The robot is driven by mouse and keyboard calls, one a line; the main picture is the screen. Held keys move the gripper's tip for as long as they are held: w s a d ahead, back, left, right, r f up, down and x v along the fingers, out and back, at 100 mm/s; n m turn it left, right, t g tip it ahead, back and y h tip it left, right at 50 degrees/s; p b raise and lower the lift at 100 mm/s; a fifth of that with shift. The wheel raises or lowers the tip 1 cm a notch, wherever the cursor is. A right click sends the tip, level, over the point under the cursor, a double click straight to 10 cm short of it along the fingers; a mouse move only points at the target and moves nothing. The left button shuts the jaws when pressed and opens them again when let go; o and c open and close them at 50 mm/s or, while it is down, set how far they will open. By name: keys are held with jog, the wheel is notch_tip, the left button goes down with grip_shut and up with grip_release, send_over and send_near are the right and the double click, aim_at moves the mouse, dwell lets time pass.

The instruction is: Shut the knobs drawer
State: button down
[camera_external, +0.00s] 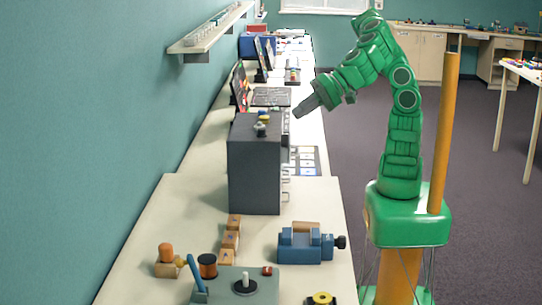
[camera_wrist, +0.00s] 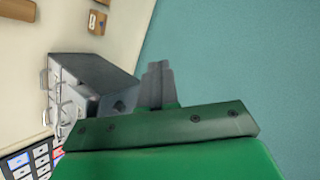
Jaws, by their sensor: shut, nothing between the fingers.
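A dark grey drawer cabinet (camera_external: 254,170) stands on the long bench, its handled front facing right. Several pale handles show along that front, and a drawer near the top (camera_external: 286,139) appears to stick out a little. The cabinet also shows in the wrist view (camera_wrist: 98,75), with handles at its left. I cannot read which drawer is the knobs drawer, nor see into any drawer. My gripper (camera_external: 300,111) is shut and empty, above and to the right of the cabinet's top in the external view. Its fingers (camera_wrist: 155,78) point past the cabinet in the wrist view.
Small coloured parts (camera_external: 262,122) sit on the cabinet's top. A blue vise (camera_external: 300,245), wooden blocks (camera_external: 231,240) and a grey-green fixture (camera_external: 237,287) stand nearer on the bench. A laptop (camera_external: 241,88) stands farther back; the aisle floor is clear.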

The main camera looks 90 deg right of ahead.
jog(key=s+d+f+m+g+h, duration=0.4)
jog(key=s+d+f+m+h, duration=0.3)
jog(key=s+d+f, duration=0.65)
jog(key=w+d+f, duration=0.2)
jog(key=w, duration=0.3)
jog(key=w+d+f+n+h, duration=0.1)
jog(key=w+d+f, duration=0.1)
jog(key=w, duration=0.4)
jog(key=shift+d+f, duration=0.3)
jog(key=shift+d, duration=0.1)
jog(key=shift+w, duration=1.85)
jog(key=shift+s, duration=0.1)
